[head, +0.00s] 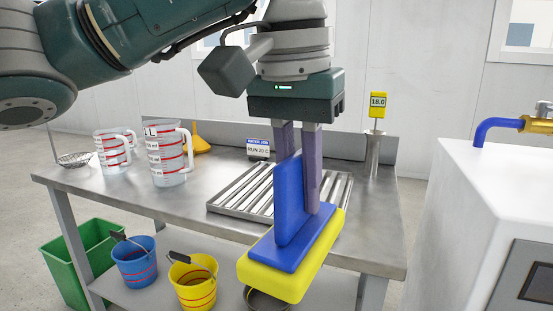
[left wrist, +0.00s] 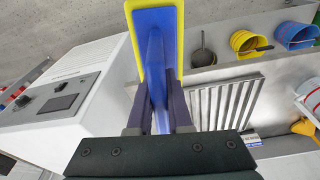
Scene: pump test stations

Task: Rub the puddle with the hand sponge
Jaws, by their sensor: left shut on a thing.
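The hand sponge has a blue back with an upright blue grip and a yellow pad (head: 290,272). My left gripper (head: 308,205) is shut on the blue grip and holds the sponge, pad down, in front of the table's near edge. In the left wrist view the sponge (left wrist: 157,40) extends out from between the fingers of my left gripper (left wrist: 158,105). I cannot make out a puddle in either view. The sponge and arm hide part of the table. My right gripper is not in view.
The steel table (head: 120,195) bears a slatted rack (head: 235,203), measuring jugs (head: 168,155), a yellow funnel (head: 196,145) and a sign. Buckets (head: 193,285) stand on the lower shelf, a green bin (head: 78,258) beside it. A white machine (head: 455,220) stands at right.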

